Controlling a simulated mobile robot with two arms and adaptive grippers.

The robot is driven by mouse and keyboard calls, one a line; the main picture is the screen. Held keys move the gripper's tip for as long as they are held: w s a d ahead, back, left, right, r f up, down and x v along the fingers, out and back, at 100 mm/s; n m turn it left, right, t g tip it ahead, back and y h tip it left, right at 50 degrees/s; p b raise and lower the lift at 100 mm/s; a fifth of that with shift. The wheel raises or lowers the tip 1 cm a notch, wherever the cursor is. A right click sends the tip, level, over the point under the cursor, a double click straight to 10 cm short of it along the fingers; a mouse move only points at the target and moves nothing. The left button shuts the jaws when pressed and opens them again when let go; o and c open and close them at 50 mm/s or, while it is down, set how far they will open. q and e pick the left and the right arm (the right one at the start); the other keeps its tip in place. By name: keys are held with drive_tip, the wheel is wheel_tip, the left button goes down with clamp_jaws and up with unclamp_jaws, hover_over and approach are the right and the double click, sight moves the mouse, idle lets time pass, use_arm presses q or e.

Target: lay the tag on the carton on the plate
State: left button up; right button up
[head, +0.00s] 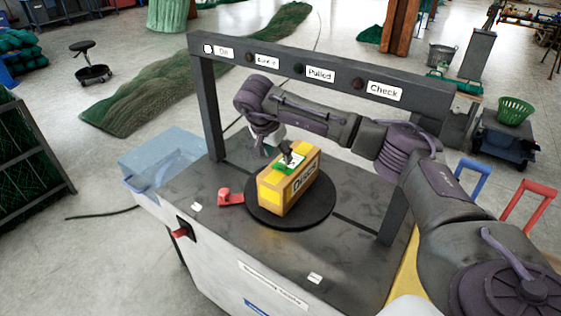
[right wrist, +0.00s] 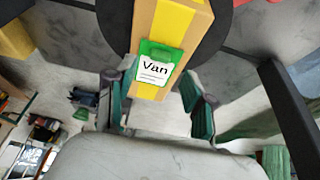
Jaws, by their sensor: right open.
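The carton (head: 272,196) is a yellow-brown box with a dark-lettered white label, standing on the round black plate (head: 322,214). The tag (head: 291,163), green with a white face, lies on top of the carton. In the right wrist view the tag (right wrist: 154,67) reads "Van" and rests over the yellow strip of the carton (right wrist: 186,22). My right gripper (head: 286,154) is just above the carton by the tag. Its fingers are apart in the right wrist view (right wrist: 160,98), with nothing held between them. My left gripper is not in view.
A dark frame (head: 325,75) with labelled lamps spans the grey bench. A red part (head: 230,197) sits left of the plate, and a red switch (head: 181,233) is on the bench's side. A clear bluish bin (head: 160,160) stands at the left.

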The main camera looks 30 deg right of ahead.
drive_tip(key=v, duration=0.7)
drive_tip(key=shift+a+r+b, duration=0.2)
drive_tip(key=shift+r+b, duration=0.15)
drive_tip(key=shift+b, duration=0.05)
